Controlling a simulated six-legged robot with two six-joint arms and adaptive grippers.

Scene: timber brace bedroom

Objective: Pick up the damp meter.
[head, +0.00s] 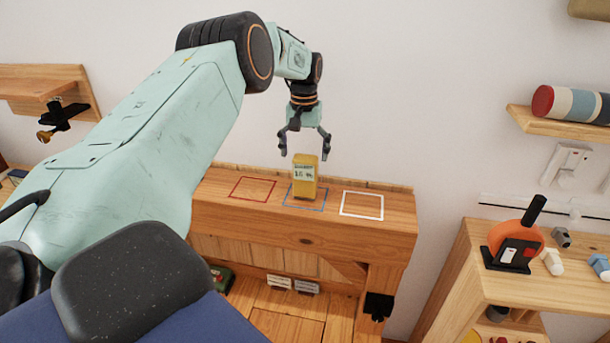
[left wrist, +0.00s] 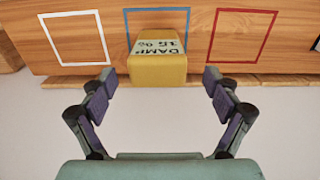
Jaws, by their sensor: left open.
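The damp meter (head: 305,178) is a small yellow block with a pale label. It stands upright in the blue square outline on a wooden ledge (head: 390,232). In the left wrist view the damp meter (left wrist: 158,68) lies ahead, between the fingers' lines, with its label partly readable. My left gripper (head: 304,146) is open and empty, just above and around the top of the meter in the head view. In the left wrist view my left gripper (left wrist: 160,98) has its fingers spread wide on either side, and no contact shows. My right gripper is not in view.
A red square outline (head: 252,189) and a white one (head: 361,204) flank the meter and are empty. A wooden shelf unit (head: 510,277) at right holds an orange reel (head: 516,240) and small parts. A wall shelf (head: 565,124) carries a striped roll (head: 572,104).

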